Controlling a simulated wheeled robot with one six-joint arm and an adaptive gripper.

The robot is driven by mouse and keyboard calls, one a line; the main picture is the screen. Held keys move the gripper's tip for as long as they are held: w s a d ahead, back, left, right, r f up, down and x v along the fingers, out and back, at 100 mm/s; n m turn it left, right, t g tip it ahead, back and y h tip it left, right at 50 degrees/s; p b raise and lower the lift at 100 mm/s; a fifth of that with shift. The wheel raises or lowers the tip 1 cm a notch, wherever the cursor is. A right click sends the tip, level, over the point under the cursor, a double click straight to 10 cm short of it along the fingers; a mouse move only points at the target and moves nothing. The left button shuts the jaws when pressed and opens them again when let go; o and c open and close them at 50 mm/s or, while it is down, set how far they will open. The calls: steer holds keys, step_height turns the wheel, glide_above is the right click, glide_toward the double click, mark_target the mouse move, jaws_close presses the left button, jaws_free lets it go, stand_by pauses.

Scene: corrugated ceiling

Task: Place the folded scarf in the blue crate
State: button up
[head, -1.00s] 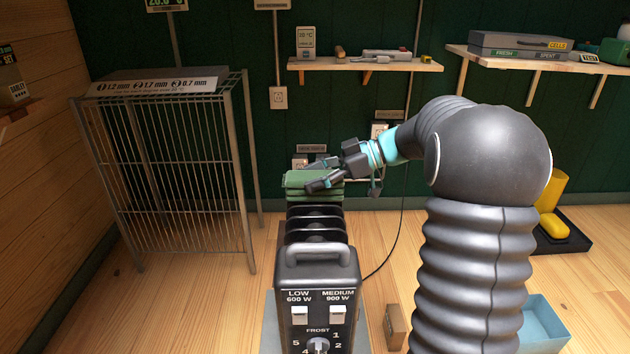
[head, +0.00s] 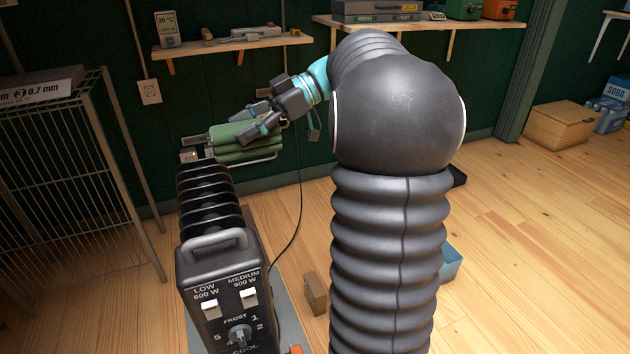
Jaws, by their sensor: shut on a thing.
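The folded scarf (head: 232,148) is a green rolled bundle in my gripper, above and a little right of the far end of a black finned heater. My gripper (head: 251,124) is shut on it, its dark fingers lying across the scarf's upper right side. A thin pale bar shows along the scarf's lower edge; I cannot tell whether they touch. The blue crate (head: 452,265) stands on the floor to the right. My arm hides most of it, so only its right corner shows.
The black heater (head: 222,262) stands at front left, with a cable running behind it. A small brown block (head: 315,293) lies on the floor beside it. A wire rack (head: 70,190) stands at left.

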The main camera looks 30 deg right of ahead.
steer(key=s+d+f+m+t+h+b, duration=0.2)
steer(key=d+f+m+t, duration=0.2)
steer(key=d+f, duration=0.9)
steer(key=s+d+f+m+t+h+b, duration=0.1)
steer(key=s+d+f+m+t+h, duration=0.2)
steer(key=d+f, duration=1)
steer(key=s+d+f+m+t+h+b, duration=0.1)
steer(key=s+d+f+m+h, duration=0.35)
steer(key=d+f, duration=0.45)
steer(key=s+d+f+m+t+h, duration=0.1)
steer(key=s+d+f+m+h, duration=0.3)
steer(key=d+f, duration=0.5)
steer(key=s+d+f+m+t+h+b, duration=0.1)
steer(key=s+d+f+m+t+h, duration=0.15)
steer(key=s+d+f, duration=0.5)
steer(key=w+d+f+b, duration=0.1)
steer(key=w+f, duration=1)
steer(key=w, duration=0.2)
steer(key=shift+w+g, duration=0.25)
steer(key=shift+g, duration=0.1)
steer(key=shift+f, duration=0.15)
steer(key=shift+f, duration=0.3)
steer(key=shift+f, duration=0.2)
steer(key=o, duration=1.2)
